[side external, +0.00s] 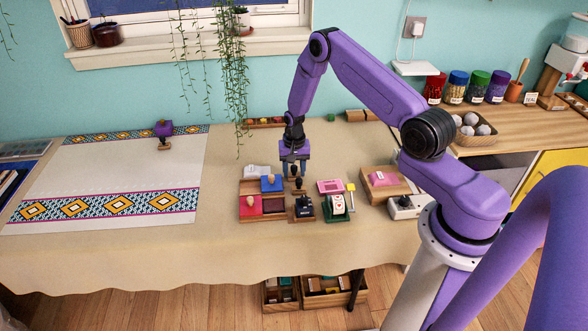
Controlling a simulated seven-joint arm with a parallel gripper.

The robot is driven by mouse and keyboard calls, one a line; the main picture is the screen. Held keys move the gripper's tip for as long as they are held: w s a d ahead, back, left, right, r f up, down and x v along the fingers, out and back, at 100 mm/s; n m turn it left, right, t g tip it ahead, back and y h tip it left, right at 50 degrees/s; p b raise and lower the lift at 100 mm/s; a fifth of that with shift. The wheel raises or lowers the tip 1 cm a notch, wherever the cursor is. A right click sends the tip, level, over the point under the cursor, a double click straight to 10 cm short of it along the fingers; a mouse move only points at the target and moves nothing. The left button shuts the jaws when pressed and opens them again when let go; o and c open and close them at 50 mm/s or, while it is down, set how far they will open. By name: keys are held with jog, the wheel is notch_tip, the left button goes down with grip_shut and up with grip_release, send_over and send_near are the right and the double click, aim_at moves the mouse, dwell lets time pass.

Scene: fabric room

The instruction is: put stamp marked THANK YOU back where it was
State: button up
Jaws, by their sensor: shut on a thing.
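My gripper (295,168) points down just above the stamp area at the table's middle. The lettering THANK YOU cannot be read on any stamp. Just below and in front of it is a dark item on a small wooden base (304,208); I cannot tell whether the held stamp touches it. To the left is a wooden tray (243,214) with red and blue pads and round-knobbed pieces. Another stamp with a purple top (164,130) stands on the patterned cloth.
The patterned cloth (120,180) spreads over the left table. A pink pad (330,186), a green-based item with a white face (336,207) and a wooden box with a pink top (383,180) stand to the right. Hanging vines (235,90) trail behind the tray.

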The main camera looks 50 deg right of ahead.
aim_at(294, 166)
jog(key=o, duration=0.7)
jog(key=shift+f, duration=0.1)
jog(key=shift+o, duration=0.2)
notch_tip(294, 166, up, 11)
jog(key=shift+f, duration=0.1)
jog(key=s+a+r+n, duration=0.5)
jog(key=s+a+r, duration=0.1)
jog(key=a+r, duration=0.25)
jog(key=s+a+r+n, duration=0.6)
jog(key=a+r, duration=0.1)
jog(key=a, duration=0.3)
jog(key=s+r+n, duration=0.2)
jog(key=s+n, duration=0.3)
jog(key=s, duration=0.6)
jog(key=s+r+n, duration=0.3)
jog(key=s+n, duration=0.3)
jog(key=s, duration=0.6)
jog(key=shift+a, duration=0.35)
